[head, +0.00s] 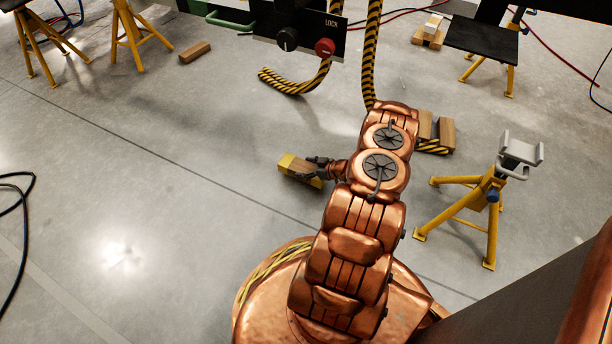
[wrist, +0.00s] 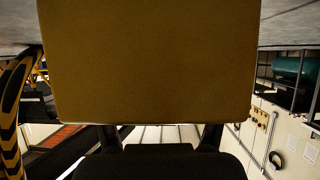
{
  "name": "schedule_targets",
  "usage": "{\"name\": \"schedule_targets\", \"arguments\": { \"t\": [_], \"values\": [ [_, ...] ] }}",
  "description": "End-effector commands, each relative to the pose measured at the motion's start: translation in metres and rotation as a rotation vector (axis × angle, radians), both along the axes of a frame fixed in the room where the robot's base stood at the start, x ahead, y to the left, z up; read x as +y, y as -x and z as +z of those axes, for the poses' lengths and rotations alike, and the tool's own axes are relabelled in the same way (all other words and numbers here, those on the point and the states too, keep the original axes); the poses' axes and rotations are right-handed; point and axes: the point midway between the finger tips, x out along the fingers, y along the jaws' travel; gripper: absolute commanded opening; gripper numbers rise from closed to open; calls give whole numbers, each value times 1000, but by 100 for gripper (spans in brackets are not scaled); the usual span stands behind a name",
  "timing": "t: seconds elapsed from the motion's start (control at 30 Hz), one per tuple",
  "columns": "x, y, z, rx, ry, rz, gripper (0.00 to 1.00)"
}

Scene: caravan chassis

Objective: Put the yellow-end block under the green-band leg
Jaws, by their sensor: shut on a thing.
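The yellow-end block (head: 287,163) is a wooden block with a yellow end, left of my arm in the head view. My gripper (head: 318,172) is shut on it at the side nearer my arm. The block looks close to the floor, but I cannot tell if it touches. In the wrist view a broad yellow-brown face of the block (wrist: 155,62) fills the upper middle, with my gripper (wrist: 160,137) below it, one finger at each side. I cannot make out a leg with a green band in either view.
A yellow stand with a grey cradle (head: 520,150) is at right. Wooden blocks (head: 436,130) lie behind my arm. A LOCK panel (head: 300,32) and striped hoses (head: 297,85) hang at top. Yellow trestles (head: 128,35) stand at upper left. The left floor is mostly clear.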

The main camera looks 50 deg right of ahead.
Motion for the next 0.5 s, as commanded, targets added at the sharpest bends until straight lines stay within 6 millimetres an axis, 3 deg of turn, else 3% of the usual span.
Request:
{"name": "schedule_targets", "arguments": {
  "t": [0.33,0.5],
  "values": [
    [1,-1,-35,1,-1,2,24],
    [1,-1,-35,1,-1,2,24]
  ]
}}
